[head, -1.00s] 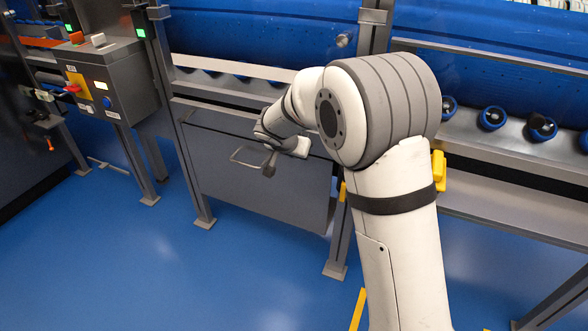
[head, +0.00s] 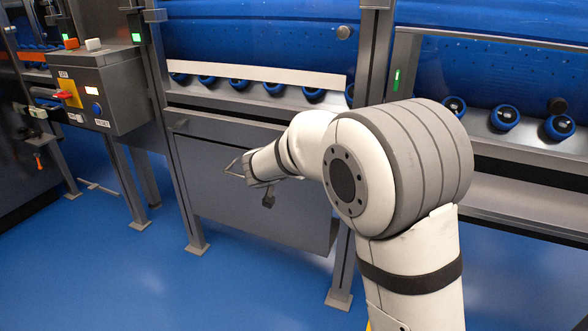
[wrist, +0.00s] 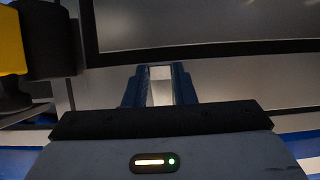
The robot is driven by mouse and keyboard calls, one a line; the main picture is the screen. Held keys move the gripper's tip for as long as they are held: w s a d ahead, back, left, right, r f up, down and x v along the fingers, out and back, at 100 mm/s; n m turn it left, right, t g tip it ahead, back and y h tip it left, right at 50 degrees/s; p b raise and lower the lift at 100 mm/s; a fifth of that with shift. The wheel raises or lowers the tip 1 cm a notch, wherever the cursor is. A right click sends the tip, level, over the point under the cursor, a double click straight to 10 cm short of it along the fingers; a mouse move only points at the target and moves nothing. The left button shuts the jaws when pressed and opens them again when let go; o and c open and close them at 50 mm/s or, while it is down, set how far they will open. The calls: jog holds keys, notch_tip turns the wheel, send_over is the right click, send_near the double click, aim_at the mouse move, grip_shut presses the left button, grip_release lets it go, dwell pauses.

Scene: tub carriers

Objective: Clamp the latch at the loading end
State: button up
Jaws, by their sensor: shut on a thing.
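My gripper (head: 240,168) is left of centre in the head view, in front of a grey panel (head: 215,180) under the blue machine. A thin metal loop shows at its tip; I cannot tell whether it is the fingers or a held part. In the wrist view the gripper (wrist: 158,88) shows two dark blue fingers, shut on a small pale thing (wrist: 160,92). I cannot make out whether this is the latch. The far side of the grip is hidden, and I see no other clear latch.
A grey control box (head: 105,90) with a yellow plate and red handle stands at left. Grey posts (head: 368,60) frame the machine, with several blue rollers (head: 505,117) at right. A yellow and black part (wrist: 12,45) is close in the wrist view. Blue floor (head: 120,270) is clear at lower left.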

jog(key=shift+w+f+t+h, duration=0.4)
jog(key=shift+f+t, duration=0.15)
jog(key=shift+t, duration=0.55)
jog(key=o, duration=1)
jog(key=shift+w+d, duration=0.1)
jog(key=p+v, duration=0.1)
jog(key=v, duration=0.7)
jog(key=shift+f+p, duration=0.1)
jog(key=shift+p, duration=0.2)
jog(key=shift+d, duration=0.1)
